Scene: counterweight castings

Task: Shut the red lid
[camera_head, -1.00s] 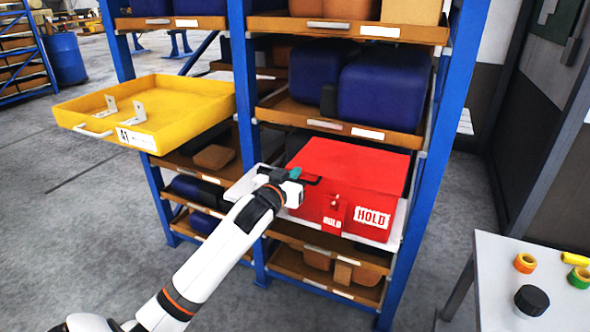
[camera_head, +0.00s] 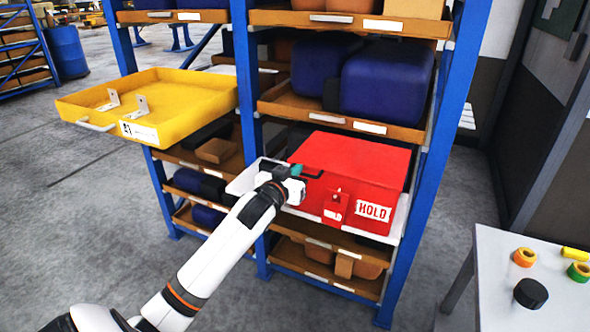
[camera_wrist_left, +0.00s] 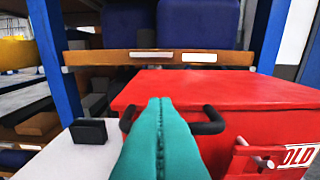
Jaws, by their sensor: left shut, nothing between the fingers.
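The red box (camera_head: 312,202) sits on a pale pull-out tray (camera_head: 392,232) in the rack, with a white HOLD label on its front. Its red lid (camera_head: 352,160) lies over the top and looks down or nearly down; I cannot tell if a gap remains. A red latch tag (camera_head: 335,207) hangs at the front. My left gripper (camera_head: 296,172) is at the box's front left edge. In the left wrist view its teal fingers (camera_wrist_left: 160,140) are together and empty, in front of a black handle (camera_wrist_left: 209,127) on the red box. Contact is unclear. My right gripper is out of view.
A yellow tray (camera_head: 190,92) juts from the rack at left. Blue bins (camera_head: 385,82) stand on the shelf above the box. A blue rack post (camera_head: 425,170) rises right of it. A grey table (camera_head: 490,290) with tape rolls stands at lower right.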

